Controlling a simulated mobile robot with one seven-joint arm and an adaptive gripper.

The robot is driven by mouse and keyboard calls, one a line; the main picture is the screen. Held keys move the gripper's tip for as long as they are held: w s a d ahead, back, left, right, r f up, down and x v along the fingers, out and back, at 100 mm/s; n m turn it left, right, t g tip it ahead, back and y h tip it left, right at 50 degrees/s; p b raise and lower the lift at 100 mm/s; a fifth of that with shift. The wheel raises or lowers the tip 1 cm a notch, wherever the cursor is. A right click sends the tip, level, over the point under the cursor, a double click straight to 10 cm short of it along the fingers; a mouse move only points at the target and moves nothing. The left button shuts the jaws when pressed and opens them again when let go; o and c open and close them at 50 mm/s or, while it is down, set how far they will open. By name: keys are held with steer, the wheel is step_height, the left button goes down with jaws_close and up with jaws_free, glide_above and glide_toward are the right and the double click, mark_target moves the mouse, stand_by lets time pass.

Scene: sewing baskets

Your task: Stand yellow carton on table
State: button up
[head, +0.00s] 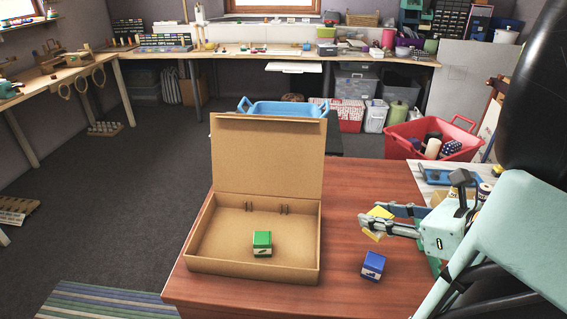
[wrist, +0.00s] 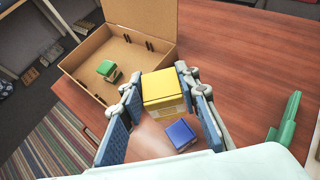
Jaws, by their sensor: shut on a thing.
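The yellow carton (head: 378,222) is held between the fingers of my gripper (head: 390,219), above the right part of the wooden table (head: 345,190). It sits tilted in the head view. In the wrist view the yellow carton (wrist: 163,91) is between the two finger pads of my gripper (wrist: 160,108), its yellow top and a paler printed side showing. Its underside is hidden. The gripper is shut on it.
A blue carton (head: 373,265) stands on the table just below the gripper. An open cardboard box (head: 205,233) with a green carton (head: 262,244) inside is to the left. Bare table lies between box and blue carton. A green object (wrist: 287,119) is at right.

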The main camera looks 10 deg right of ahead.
steer(key=w+d+f+b, duration=0.1)
steer(key=w+f, duration=0.2)
steer(key=w+d+f+b, duration=0.1)
steer(key=w+d+f, duration=0.1)
steer(key=w+f, duration=0.1)
steer(key=w+d+f+b, duration=0.2)
steer(key=w, duration=0.3)
steer(key=shift+d+f, duration=0.25)
steer(key=shift+f, duration=0.15)
steer(key=shift+w+f, duration=0.2)
steer(key=shift+f, duration=0.05)
steer(key=shift+w+d+f+b, duration=0.1)
steer(key=shift+f+b, duration=0.3)
steer(key=shift+f, duration=0.45)
steer(key=shift+w+d+f+b, duration=0.1)
steer(key=shift+f+b, duration=0.25)
steer(key=shift+f, duration=0.45)
steer(key=shift+f, duration=0.15)
steer(key=o, duration=1.1)
steer(key=shift+o, duration=0.2)
